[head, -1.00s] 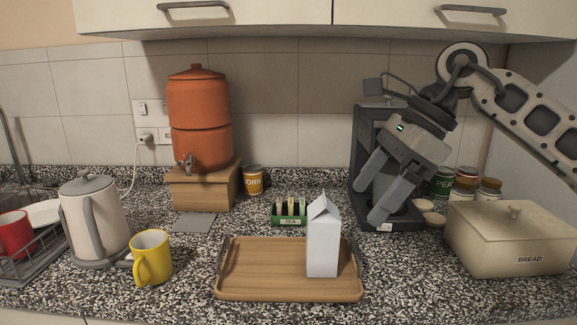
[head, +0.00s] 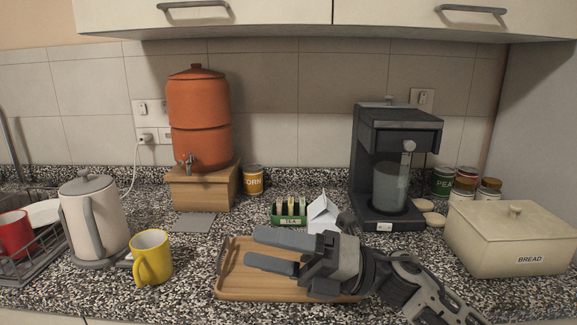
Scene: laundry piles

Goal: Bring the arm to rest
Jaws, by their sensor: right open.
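My right gripper (head: 250,248) is open, with its two fingers pointing left above the wooden tray (head: 229,270). No object shows between the fingers. My right arm comes in from the lower right and covers much of the tray's right part. The white carton (head: 322,213) shows only its top, behind my gripper; its lower part is hidden. My left gripper is not in view.
A yellow mug (head: 152,258) and a kettle (head: 97,220) stand to the left of the tray. A coffee maker (head: 399,140) stands behind my arm, and a bread box (head: 515,238) stands to the right. A green tea box (head: 289,213) is behind the tray.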

